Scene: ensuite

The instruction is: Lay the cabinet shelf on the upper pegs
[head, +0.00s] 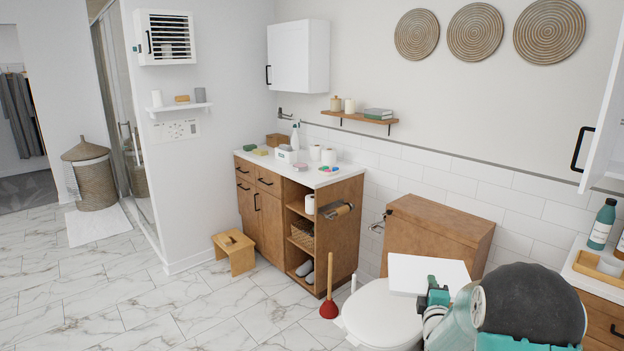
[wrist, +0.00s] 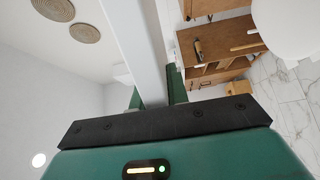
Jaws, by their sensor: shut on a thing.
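A flat white board, the cabinet shelf (head: 428,272), is held out over the toilet in the head view. In the wrist view the shelf (wrist: 135,45) runs up from between the two green fingers as a pale strip. My gripper (head: 434,293) is shut on the shelf's near edge; it also shows in the wrist view (wrist: 154,97). A white wall cabinet (head: 606,115) with a black handle is cut off at the right edge of the head view. Its inside and any pegs are not visible.
The toilet (head: 380,315) and its wooden tank box (head: 440,222) stand below and behind the shelf. A counter with bottles (head: 602,225) is at the right. A wooden vanity (head: 335,225) and a plunger (head: 328,300) stand left of the toilet. Floor at left is mostly clear.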

